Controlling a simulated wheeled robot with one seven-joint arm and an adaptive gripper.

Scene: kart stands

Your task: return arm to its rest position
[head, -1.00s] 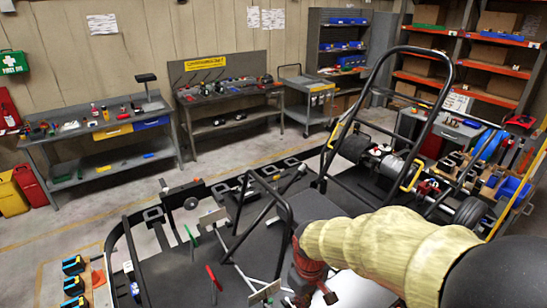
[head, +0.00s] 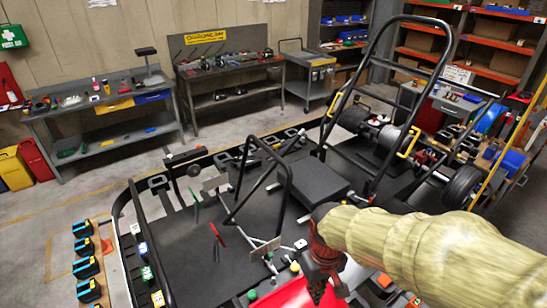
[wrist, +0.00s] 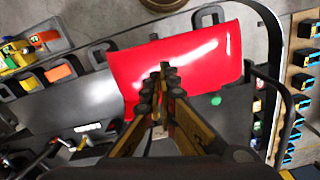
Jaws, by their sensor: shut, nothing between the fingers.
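My arm, with a pale yellow ribbed sleeve, reaches in from the lower right of the head view. My gripper (wrist: 163,72) shows in the wrist view with its fingers together and nothing between them. It points over a glossy red panel (wrist: 205,55) on the kart. In the head view the red panel (head: 290,298) shows partly at the bottom edge, and the dark red wrist end of my arm covers part of it. The fingertips are hard to make out there. Whether the fingers touch the panel cannot be told.
The kart frame (head: 285,190) has upright black tubes close to my arm, and a tall black hoop (head: 455,50) rises behind. Black-and-blue boxes (head: 88,265) stand at the lower left. Workbenches (head: 100,120) line the wall. Grey floor is open at the left.

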